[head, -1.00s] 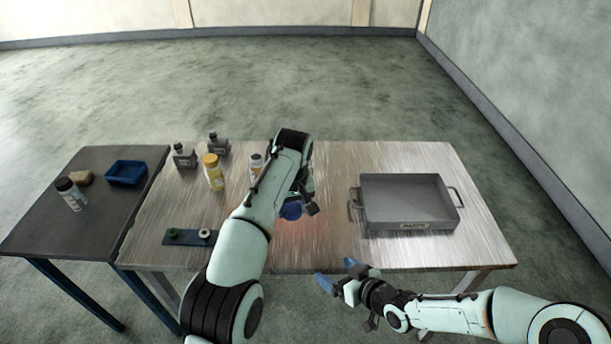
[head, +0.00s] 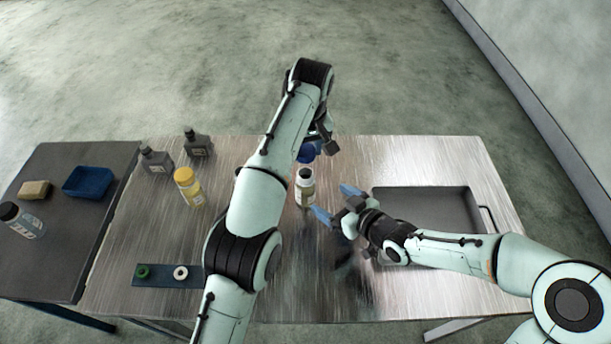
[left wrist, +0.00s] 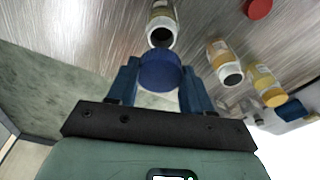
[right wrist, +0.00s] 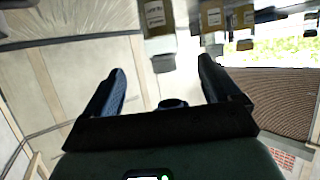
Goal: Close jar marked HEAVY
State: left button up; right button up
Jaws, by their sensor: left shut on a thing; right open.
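An open jar (head: 305,190) with a pale label and a dark mouth stands upright on the metal table. It also shows in the left wrist view (left wrist: 162,22); I cannot read its label. My left gripper (head: 318,148) is shut on a blue lid (left wrist: 160,70), seen also in the head view (head: 308,152). The lid is close to the jar mouth in the left wrist view; I cannot tell whether they touch. My right gripper (head: 336,203) is open, its blue fingers spread just right of the jar. A jar (right wrist: 157,18) shows beyond the fingers in the right wrist view.
A second open jar (left wrist: 226,62) and a yellow-capped jar (head: 188,187) stand farther left. Two grey bottles (head: 156,158) stand behind. A red lid (left wrist: 258,8) lies on the table. A grey tray (head: 425,210) is on the right, a dark strip with rings (head: 163,282) front left.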

aim_at(306, 184)
pick_arm(q)
jog(key=shift+s+r, duration=0.1)
jog(key=shift+s, duration=0.1)
pick_arm(e)
jog(key=shift+s, duration=0.2)
jog(key=shift+w, duration=0.1)
pick_arm(q)
jog(key=shift+w, duration=0.1)
pick_arm(e)
jog(key=x, duration=1.2)
jog(key=shift+w+r, duration=0.1)
jog(key=c, duration=1.5)
pick_arm(q)
jog(key=shift+f, duration=2.55)
jog(key=shift+f, duration=0.1)
jog(key=shift+f, duration=0.8)
jog(key=shift+f, duration=0.55)
